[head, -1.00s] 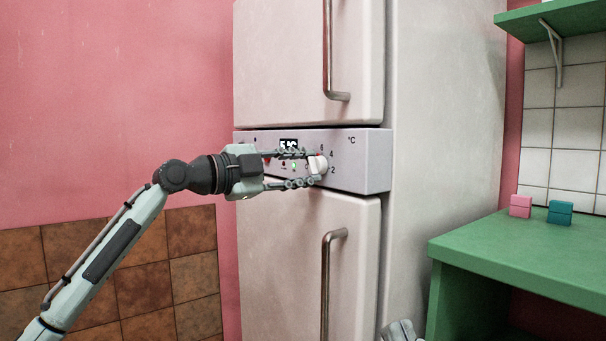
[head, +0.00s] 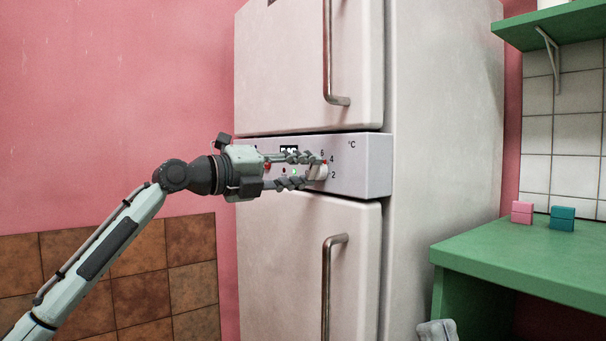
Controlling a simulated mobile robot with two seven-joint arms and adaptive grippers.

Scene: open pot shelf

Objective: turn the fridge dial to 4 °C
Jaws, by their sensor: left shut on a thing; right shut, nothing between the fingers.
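The fridge dial (head: 318,173) is a pale knob on the light control panel (head: 365,167) between the two fridge doors. The numbers 6, 4 and 2 are printed around its right side. A small red mark shows at its upper right, around the 6 and 4. My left gripper (head: 312,170) is shut on the dial, one finger above and one below, hiding part of it. The display (head: 289,149) is partly covered by the upper finger, and its reading is unclear. A pale part of my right gripper (head: 437,331) shows at the bottom edge; its fingers are not clear.
The upper door handle (head: 328,60) and lower door handle (head: 327,285) stick out from the fridge above and below the panel. A green counter (head: 510,255) stands at the right with a pink block (head: 522,212) and a teal block (head: 562,218).

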